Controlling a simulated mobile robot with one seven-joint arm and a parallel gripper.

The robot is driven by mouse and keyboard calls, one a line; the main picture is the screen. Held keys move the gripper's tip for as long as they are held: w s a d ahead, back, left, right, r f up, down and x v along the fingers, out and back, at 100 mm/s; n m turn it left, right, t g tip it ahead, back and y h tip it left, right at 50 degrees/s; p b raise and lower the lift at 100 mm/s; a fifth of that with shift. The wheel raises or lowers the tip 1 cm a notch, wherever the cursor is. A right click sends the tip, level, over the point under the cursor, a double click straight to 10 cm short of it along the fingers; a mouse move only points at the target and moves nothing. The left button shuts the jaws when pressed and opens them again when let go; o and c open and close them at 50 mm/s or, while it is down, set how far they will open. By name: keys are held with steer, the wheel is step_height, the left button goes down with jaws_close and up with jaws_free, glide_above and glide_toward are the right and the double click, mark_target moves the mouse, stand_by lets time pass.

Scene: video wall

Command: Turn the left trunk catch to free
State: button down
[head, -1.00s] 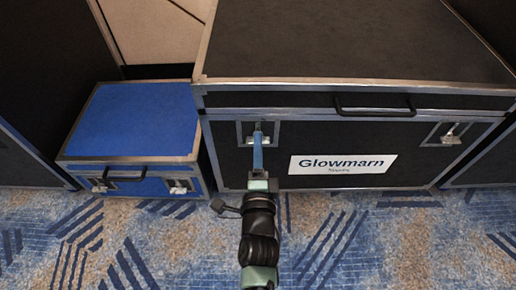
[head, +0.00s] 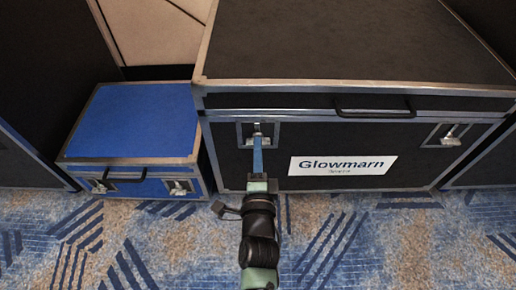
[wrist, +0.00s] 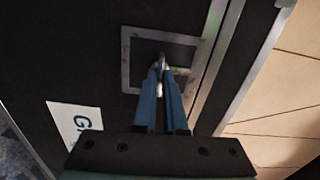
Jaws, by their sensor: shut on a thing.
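The black trunk (head: 350,50) with metal edging and a white "Glowmarn" label (head: 342,166) fills the right of the head view. Its left catch (head: 257,128) sits in a metal-framed recess on the front, near the left corner. My gripper (head: 257,140) reaches up to this catch with its blue fingers. In the wrist view the fingers (wrist: 160,72) are shut on the small metal tab of the left catch (wrist: 162,60), inside the square frame. The fingers hide much of the catch, so its exact angle is unclear. The right catch (head: 448,135) stands in its own recess.
A black handle (head: 374,112) juts from the trunk between the catches. A smaller blue case (head: 135,120) with metal edges stands close on the left. Dark cases flank both sides. Patterned carpet (head: 350,240) is open in front.

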steer(key=shift+n+p, duration=2.1)
steer(key=shift+n, duration=6.6)
steer(key=c, duration=1)
jaws_free()
steer(key=s+p, duration=0.5)
steer(key=s, duration=0.8)
